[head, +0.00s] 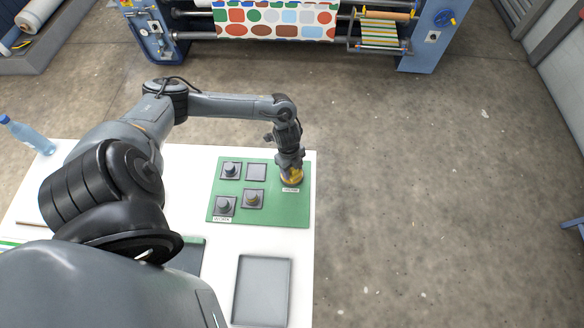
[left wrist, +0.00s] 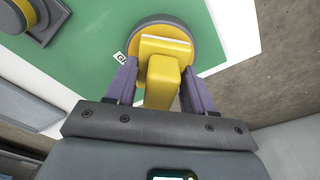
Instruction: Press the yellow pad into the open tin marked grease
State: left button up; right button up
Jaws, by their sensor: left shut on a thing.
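My left gripper (head: 290,164) points down over the right part of the green mat. In the left wrist view the gripper's purple fingers (left wrist: 158,84) are shut on the handle of the yellow pad (left wrist: 162,75). In the head view the tin (head: 291,180) is mostly hidden by the gripper. A small white label (head: 290,190) lies beside it; a "G" shows in the wrist view. I cannot tell whether the pad touches the grease.
The green mat (head: 271,211) on the white table holds several dark square plates, most with round knobs, and one empty square (head: 256,172). Another label (head: 222,218) is at its front left. A grey tray (head: 262,290) lies in front. A bottle (head: 30,135) stands at far left.

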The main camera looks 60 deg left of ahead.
pick_arm(q)
jog(key=shift+f+b, duration=0.35)
jog(key=shift+f, duration=0.2)
dwell(0.4)
dwell(0.5)
jog(key=shift+f, duration=0.1)
dwell(0.9)
jog(key=shift+p, duration=0.35)
notch_tip(320, 180, up, 4)
jog(key=p, duration=0.3)
jog(key=shift+f+p, duration=0.1)
jog(key=shift+p, duration=0.25)
notch_tip(320, 180, up, 4)
jog(key=p, duration=0.3)
jog(key=shift+f+p, duration=0.25)
jog(key=shift+p, duration=0.05)
